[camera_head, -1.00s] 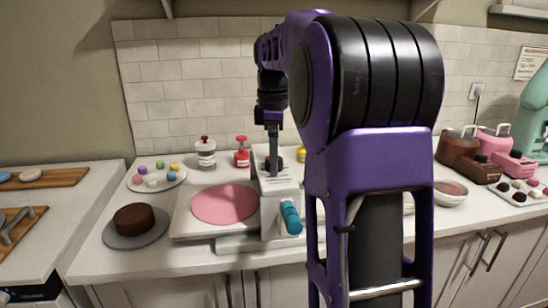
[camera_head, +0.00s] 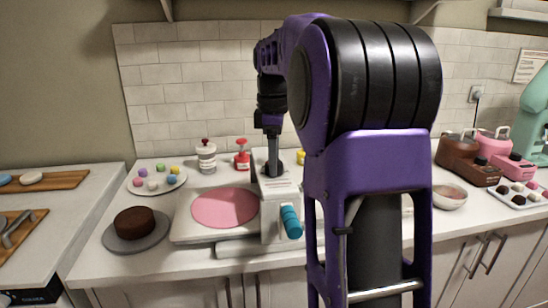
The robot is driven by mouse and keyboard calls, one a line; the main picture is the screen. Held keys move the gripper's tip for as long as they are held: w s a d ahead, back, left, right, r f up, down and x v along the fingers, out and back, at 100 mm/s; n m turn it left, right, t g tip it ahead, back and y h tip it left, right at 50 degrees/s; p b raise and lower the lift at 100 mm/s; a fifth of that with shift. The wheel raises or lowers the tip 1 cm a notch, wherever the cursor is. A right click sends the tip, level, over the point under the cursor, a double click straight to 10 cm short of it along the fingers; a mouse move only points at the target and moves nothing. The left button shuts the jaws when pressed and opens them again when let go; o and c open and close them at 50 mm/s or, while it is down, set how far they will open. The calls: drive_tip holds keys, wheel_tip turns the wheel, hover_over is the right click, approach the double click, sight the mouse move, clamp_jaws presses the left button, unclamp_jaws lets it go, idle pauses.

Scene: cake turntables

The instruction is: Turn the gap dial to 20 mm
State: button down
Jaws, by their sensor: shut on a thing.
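The white machine (camera_head: 281,205) stands on the counter, with a round pink disc (camera_head: 224,208) on its flat left part and a teal handle (camera_head: 291,221) at its front. My gripper (camera_head: 273,170) points down onto the top of the machine's raised right part. It is shut on the small dark gap dial (camera_head: 278,170), which is mostly hidden by the fingers. The dial's marks and setting are too small to read.
A chocolate cake on a grey board (camera_head: 109,242) sits to the left. A plate of coloured balls (camera_head: 137,186), a white jar (camera_head: 206,158) and a red bottle (camera_head: 242,155) stand behind. My arm hides the counter right of the machine.

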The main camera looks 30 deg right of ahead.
drive_tip(key=m+p, duration=0.3)
drive_tip(key=m, duration=0.1)
drive_tip(key=shift+r, duration=0.25)
drive_tip(key=m+p, duration=0.3)
drive_tip(key=m, duration=0.1)
drive_tip(key=shift+m+p, duration=0.3)
drive_tip(key=shift+p, duration=0.1)
drive_tip(key=m+p, duration=0.2)
drive_tip(key=m, duration=0.2)
drive_tip(key=shift+w+f+g, duration=0.1)
drive_tip(key=shift+w+g, duration=0.05)
drive_tip(key=shift+g, duration=0.15)
drive_tip(key=m, duration=0.4)
drive_tip(key=shift+f+p, duration=0.1)
drive_tip(key=shift+p, duration=0.3)
drive_tip(key=m, duration=0.4)
drive_tip(key=shift+m+g, duration=0.3)
drive_tip(key=m, duration=0.4)
drive_tip(key=shift+m, duration=0.3)
drive_tip(key=m, duration=0.4)
drive_tip(key=shift+d+m, duration=0.1)
drive_tip(key=shift+m, duration=0.2)
drive_tip(key=m, duration=0.4)
drive_tip(key=shift+m+y, duration=0.3)
drive_tip(key=shift+y, duration=0.1)
